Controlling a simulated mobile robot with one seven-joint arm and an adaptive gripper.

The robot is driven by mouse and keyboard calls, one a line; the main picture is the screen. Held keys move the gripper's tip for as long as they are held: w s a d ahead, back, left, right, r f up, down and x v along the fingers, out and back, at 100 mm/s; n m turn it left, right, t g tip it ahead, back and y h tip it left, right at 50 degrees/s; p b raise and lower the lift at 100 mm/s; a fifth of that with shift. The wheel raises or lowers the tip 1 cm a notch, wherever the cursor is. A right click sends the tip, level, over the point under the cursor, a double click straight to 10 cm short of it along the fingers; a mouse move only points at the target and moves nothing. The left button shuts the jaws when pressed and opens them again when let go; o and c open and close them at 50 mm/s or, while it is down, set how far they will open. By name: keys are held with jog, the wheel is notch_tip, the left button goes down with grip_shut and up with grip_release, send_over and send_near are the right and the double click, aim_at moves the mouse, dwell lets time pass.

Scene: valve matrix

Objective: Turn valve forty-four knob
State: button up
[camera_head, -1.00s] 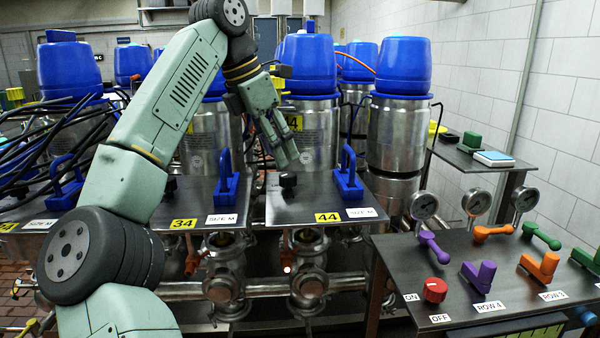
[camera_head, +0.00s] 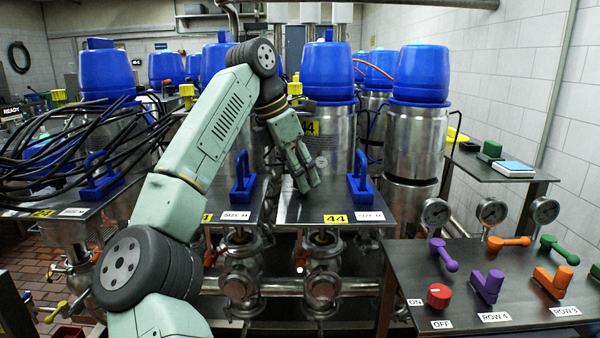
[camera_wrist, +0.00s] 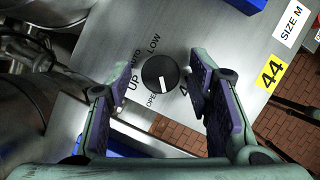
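The valve 44 knob is a round black dial (camera_wrist: 160,74) with a white pointer mark on a metal panel (camera_wrist: 130,140). Words including LOW, UP and OPEN are printed around it. A yellow 44 label (camera_wrist: 269,72) is on the same panel; it also shows in the head view (camera_head: 335,218). My gripper (camera_wrist: 160,85) is open, with one finger on each side of the knob in the picture. Gaps show between knob and fingers. In the head view my gripper (camera_head: 307,184) points down at the panel, and its fingers mostly hide the knob.
A blue handle (camera_head: 361,180) stands on the panel right of my gripper, and another blue handle (camera_head: 243,180) on the panel to the left. A steel tank with a blue lid (camera_head: 328,72) stands behind. A console with coloured levers (camera_head: 400,275) is at lower right.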

jog(key=c, duration=1)
jog(key=n+t+y, duration=0.1)
jog(key=n, duration=0.3)
jog(key=shift+s+d+n, duration=0.1)
jog(key=shift+n, duration=0.2)
jog(key=n+y, duration=0.1)
jog(key=n, duration=0.1)
jog(key=n+t+b, duration=0.1)
jog(key=n, duration=0.2)
jog(key=shift+d+y, duration=0.1)
jog(key=shift+y, duration=0.3)
jog(key=o, duration=1.1)
jog(key=shift+o, duration=0.2)
jog(key=shift+s+r, duration=0.1)
